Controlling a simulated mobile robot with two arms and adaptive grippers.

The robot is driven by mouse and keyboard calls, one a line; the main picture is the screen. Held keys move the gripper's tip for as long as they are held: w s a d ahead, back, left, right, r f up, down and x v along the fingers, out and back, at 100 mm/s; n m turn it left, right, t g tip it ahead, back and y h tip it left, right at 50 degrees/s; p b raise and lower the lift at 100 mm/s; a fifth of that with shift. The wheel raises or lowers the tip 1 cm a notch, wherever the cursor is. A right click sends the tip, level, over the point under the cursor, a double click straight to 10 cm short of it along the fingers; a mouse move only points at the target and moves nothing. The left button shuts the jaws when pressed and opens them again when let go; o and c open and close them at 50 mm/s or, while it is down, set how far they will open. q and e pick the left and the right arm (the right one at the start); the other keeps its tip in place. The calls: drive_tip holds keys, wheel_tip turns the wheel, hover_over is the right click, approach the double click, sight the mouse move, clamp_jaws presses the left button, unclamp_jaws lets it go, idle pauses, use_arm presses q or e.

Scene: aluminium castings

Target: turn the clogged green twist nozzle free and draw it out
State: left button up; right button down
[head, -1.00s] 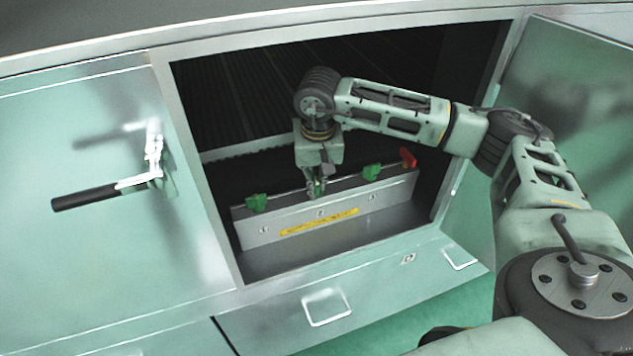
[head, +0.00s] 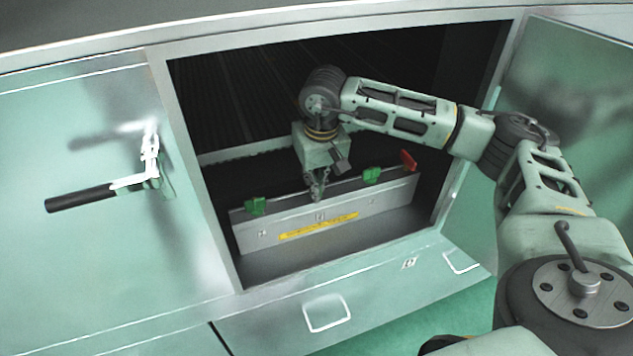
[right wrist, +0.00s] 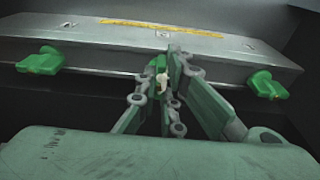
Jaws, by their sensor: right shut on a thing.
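A grey metal bar (head: 300,217) with a yellow label lies inside the open cabinet. Green twist nozzles sit along its top edge: one at the left (head: 256,206) and one at the right (head: 371,175). My right gripper (head: 317,191) points down at the middle of the bar. In the right wrist view, its fingers (right wrist: 166,78) are shut on the middle green nozzle (right wrist: 156,64), which is mostly hidden between them. A small pale piece shows at the fingertips. I cannot tell whether this nozzle is still seated. My left gripper is out of view.
A red lever (head: 408,160) stands at the bar's right end. The cabinet's frame (head: 193,170) surrounds the opening, and its door (head: 570,100) stands open at the right. A black-handled latch (head: 85,198) projects from the left panel. The bar's front is clear.

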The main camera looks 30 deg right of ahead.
drive_tip(key=shift+r+p, duration=0.55)
drive_tip(key=shift+r, duration=0.55)
drive_tip(key=shift+r+p, duration=1.3)
drive_tip(key=shift+r, duration=0.95)
